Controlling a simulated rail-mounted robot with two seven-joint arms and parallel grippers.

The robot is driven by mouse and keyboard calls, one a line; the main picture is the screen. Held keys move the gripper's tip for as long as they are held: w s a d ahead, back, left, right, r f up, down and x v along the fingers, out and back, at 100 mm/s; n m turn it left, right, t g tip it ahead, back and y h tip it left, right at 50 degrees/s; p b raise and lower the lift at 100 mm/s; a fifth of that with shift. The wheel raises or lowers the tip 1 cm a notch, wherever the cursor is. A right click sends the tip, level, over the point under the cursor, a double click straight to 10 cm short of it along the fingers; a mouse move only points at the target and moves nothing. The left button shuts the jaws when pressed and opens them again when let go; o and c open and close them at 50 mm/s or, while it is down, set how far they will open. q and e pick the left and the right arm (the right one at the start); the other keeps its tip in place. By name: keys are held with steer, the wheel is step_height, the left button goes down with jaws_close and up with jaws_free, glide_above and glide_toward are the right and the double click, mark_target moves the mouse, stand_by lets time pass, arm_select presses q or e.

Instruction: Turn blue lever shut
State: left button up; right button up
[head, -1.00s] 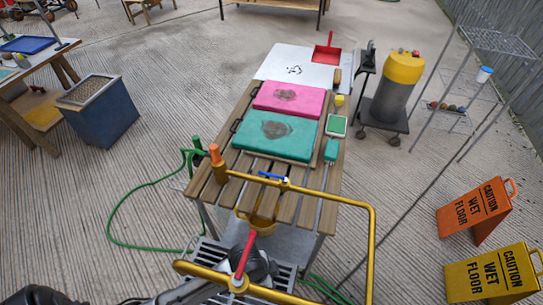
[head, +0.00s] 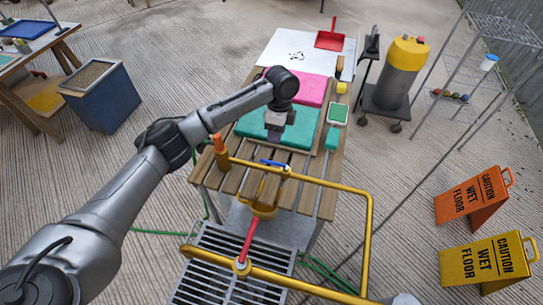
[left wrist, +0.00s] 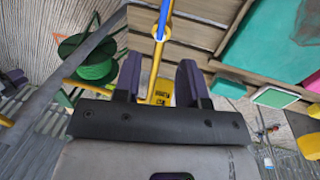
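The blue lever (head: 272,163) sits on the yellow pipe (head: 330,183) at the near edge of the slatted wooden table. It lies roughly crosswise in the head view. In the left wrist view the blue lever (left wrist: 164,16) shows at the top centre, beyond the fingertips. My left gripper (head: 275,135) hangs over the teal pad, a little beyond the lever and apart from it. In the left wrist view its two dark fingers (left wrist: 160,65) stand apart with nothing between them. My right gripper is not visible.
A red lever (head: 248,240) is on the lower pipe above a floor grate (head: 215,285). An orange-topped post (head: 221,152) stands left of the blue lever. Teal (head: 300,130) and pink (head: 312,90) pads lie on the table. A green hose reel (left wrist: 95,68) shows in the left wrist view.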

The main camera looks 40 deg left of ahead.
mark_target(271, 162)
arm_select(q)
steer(key=f, duration=0.3)
steer(key=s+f+b, duration=0.1)
steer(key=f, duration=0.3)
steer(key=f+b, duration=0.1)
steer(key=f, duration=0.2)
steer(key=shift+s+a+f, duration=0.15)
steer(key=shift+s+a, duration=0.1)
steer(key=shift+s, duration=0.1)
steer(key=shift+s+f, duration=0.1)
steer(key=shift+f, duration=0.45)
steer(key=shift+c, duration=0.4)
steer(key=c, duration=0.6)
jaws_close()
